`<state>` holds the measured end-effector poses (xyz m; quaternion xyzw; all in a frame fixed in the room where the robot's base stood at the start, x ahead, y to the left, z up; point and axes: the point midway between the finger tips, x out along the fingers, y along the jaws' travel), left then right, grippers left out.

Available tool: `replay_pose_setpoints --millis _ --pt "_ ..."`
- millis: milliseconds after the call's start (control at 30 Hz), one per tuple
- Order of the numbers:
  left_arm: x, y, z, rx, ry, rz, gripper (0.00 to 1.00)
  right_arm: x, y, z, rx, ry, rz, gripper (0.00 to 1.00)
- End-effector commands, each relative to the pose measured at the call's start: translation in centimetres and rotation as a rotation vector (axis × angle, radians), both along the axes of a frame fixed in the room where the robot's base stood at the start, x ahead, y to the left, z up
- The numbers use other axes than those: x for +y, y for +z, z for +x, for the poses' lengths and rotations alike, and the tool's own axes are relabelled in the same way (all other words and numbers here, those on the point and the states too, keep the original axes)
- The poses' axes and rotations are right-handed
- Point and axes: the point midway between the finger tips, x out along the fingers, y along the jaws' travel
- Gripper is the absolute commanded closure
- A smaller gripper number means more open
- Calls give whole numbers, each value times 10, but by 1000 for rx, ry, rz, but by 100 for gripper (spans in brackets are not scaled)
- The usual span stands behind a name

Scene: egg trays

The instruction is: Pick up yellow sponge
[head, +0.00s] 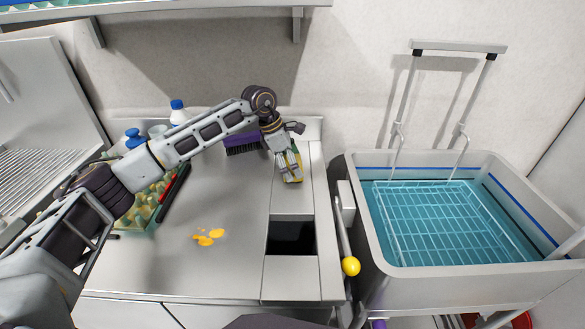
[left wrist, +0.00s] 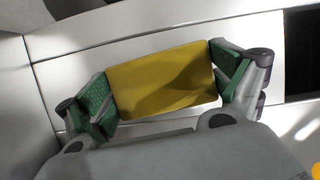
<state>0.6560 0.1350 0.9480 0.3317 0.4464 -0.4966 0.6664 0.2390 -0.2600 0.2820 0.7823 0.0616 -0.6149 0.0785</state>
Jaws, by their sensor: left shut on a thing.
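The yellow sponge (left wrist: 162,80) sits between the two green-padded fingers of my left gripper (left wrist: 165,85) in the left wrist view. The fingers press on its two short ends. In the head view, my left gripper (head: 289,168) points down at the back right of the steel counter, and only a little of the sponge shows between the fingers. I cannot tell whether the sponge still touches the surface below. My right gripper is not in view.
A purple brush (head: 241,142) lies just left of the gripper. A dark square opening (head: 292,237) is in front of it. Yellow-orange spill (head: 208,237) marks the counter (head: 180,275). An egg tray (head: 150,231) is at left, and a water-filled sink (head: 460,271) at right.

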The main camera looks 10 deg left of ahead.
Motion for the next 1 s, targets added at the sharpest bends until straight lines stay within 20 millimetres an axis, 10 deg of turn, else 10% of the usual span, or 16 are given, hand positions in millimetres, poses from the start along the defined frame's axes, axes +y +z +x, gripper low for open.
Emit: replay_pose_setpoints --millis 500,1000 --pt "-1 72 0 -2 -1 -2 30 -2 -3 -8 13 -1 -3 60" --pt "0 84 0 -1 -1 -2 30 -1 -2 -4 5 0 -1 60"
